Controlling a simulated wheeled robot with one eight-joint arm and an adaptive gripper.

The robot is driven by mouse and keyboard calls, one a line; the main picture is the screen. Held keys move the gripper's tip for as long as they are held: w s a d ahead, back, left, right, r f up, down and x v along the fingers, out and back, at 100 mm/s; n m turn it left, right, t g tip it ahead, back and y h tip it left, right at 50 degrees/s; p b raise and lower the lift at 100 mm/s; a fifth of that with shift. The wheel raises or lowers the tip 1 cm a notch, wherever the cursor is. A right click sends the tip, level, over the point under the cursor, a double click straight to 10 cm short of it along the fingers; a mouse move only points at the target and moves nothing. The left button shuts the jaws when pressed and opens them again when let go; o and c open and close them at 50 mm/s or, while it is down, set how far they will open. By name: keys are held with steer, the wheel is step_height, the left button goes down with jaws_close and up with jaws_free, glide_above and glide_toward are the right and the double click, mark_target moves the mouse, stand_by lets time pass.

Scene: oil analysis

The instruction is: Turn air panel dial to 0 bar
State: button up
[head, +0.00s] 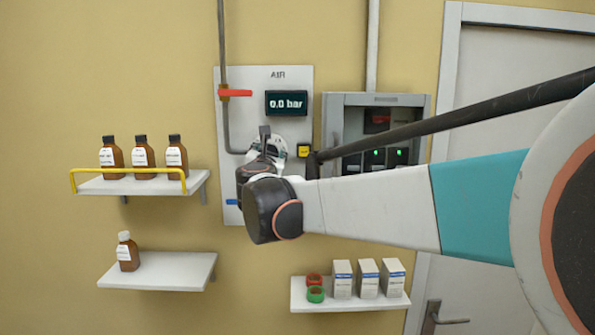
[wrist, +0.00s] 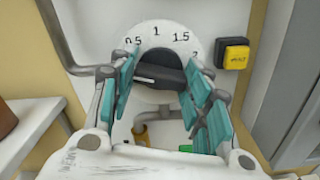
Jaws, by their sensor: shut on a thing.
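The air panel (head: 245,118) is a grey board on the wall, marked AIR. The dial (wrist: 160,62) has a dark knob with a raised grip bar that lies nearly level in the wrist view. A white scale (wrist: 155,30) with 0.5, 1, 1.5 and 2 arcs above it. My gripper (wrist: 160,76) has its teal-padded fingers on either side of the knob, shut on it. In the head view my gripper (head: 266,150) and wrist cover most of the dial. The scale's lower part is hidden.
A yellow button (wrist: 233,55) sits right of the dial. A red-handled valve (head: 235,93) is above left, and a blue handle (head: 232,202) is below. A grey cabinet (head: 375,100) stands right of the panel. Shelves with brown bottles (head: 142,152) and boxes (head: 368,278) are nearby.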

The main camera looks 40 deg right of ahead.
steer(key=shift+s, duration=0.15)
steer(key=o, duration=1.1)
steer(key=shift+c, duration=0.2)
steer(key=v, duration=1.2)
steer(key=s+f+m+g+b, duration=0.1)
steer(key=s+f+m+b, duration=0.15)
steer(key=f, duration=0.35)
steer(key=s+f+m+g+y+b, duration=0.1)
steer(key=s+f+m+b, duration=0.1)
steer(key=f+m+b, duration=0.3)
steer(key=s+f+m+g+b, duration=0.1)
steer(key=s+f+b, duration=0.1)
steer(key=f, duration=0.5)
steer(key=s+a+f+m+g+y+b, duration=0.1)
steer(key=s+a+f+m+y+b, duration=0.2)
steer(key=f, duration=0.9)
steer(key=s+a+f+m+g+y+b, duration=0.2)
steer(key=s+a+f+m+b, duration=0.3)
steer(key=f+b, duration=0.5)
steer(key=s+a+f+m+g+y+b, duration=0.1)
steer(key=s+a+f+m+y+b, duration=0.3)
steer(key=f+m, duration=0.5)
step_height(320, 180, down, 7)
steer(key=s+a+b, duration=0.1)
steer(key=s+b, duration=0.1)
steer(key=s, duration=0.1)
steer(key=shift+g, duration=0.4)
